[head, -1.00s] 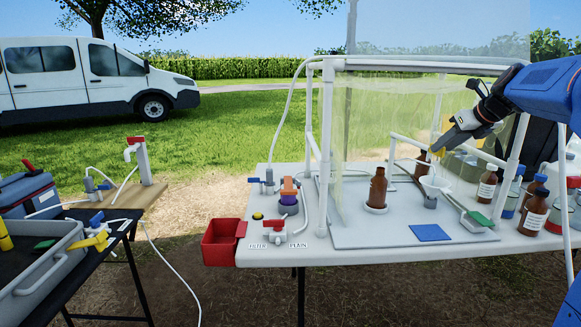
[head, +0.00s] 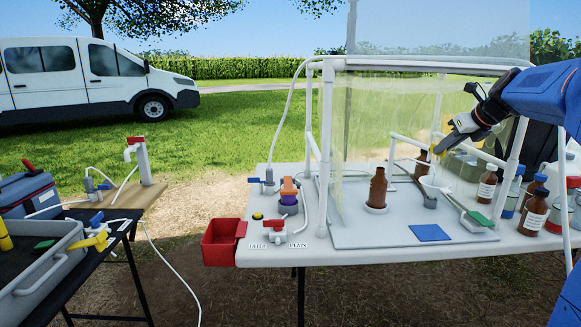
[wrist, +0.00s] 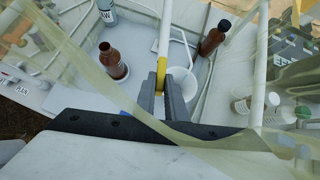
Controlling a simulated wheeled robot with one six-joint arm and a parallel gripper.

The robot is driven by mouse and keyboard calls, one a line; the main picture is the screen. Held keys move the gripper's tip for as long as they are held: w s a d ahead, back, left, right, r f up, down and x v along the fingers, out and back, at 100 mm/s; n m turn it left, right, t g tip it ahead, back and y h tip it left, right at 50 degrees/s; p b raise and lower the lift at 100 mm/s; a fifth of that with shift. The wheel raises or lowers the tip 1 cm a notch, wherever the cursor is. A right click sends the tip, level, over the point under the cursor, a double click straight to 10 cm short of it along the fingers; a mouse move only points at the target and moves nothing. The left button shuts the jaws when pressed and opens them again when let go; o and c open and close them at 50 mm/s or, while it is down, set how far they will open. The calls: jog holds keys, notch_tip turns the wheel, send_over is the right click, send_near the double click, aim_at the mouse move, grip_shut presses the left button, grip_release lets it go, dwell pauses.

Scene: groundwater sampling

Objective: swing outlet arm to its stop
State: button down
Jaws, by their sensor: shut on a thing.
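My gripper (head: 443,148) is inside the clear-curtained frame at the right of the white table. In the wrist view its two dark fingers (wrist: 161,88) are closed on the yellow grip (wrist: 161,72) of the outlet arm. The outlet arm (wrist: 166,30) is a white tube running away from the fingers. In the head view only a bit of yellow (head: 436,154) shows at the fingertips, and the arm's pivot and stop cannot be made out. A white funnel (head: 435,185) stands below my gripper.
An open brown bottle (head: 378,188) stands in a white ring left of the funnel. Another brown bottle (head: 421,166) is behind. White frame posts (head: 325,140) and the hanging clear curtain (wrist: 110,75) are close to the arm. More bottles (head: 534,212) crowd the right. A blue mat (head: 431,233) lies in front.

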jog(key=w+d+n+g+y, duration=0.1)
jog(key=w+d+n+y, duration=0.1)
jog(key=d, duration=0.4)
jog(key=shift+w+n, duration=0.45)
jog(key=shift+n, duration=0.15)
jog(key=shift+w+d+n+y, duration=0.3)
jog(key=shift+d, duration=0.45)
jog(key=c, duration=1.6)
grip_release()
jog(key=shift+c, duration=0.2)
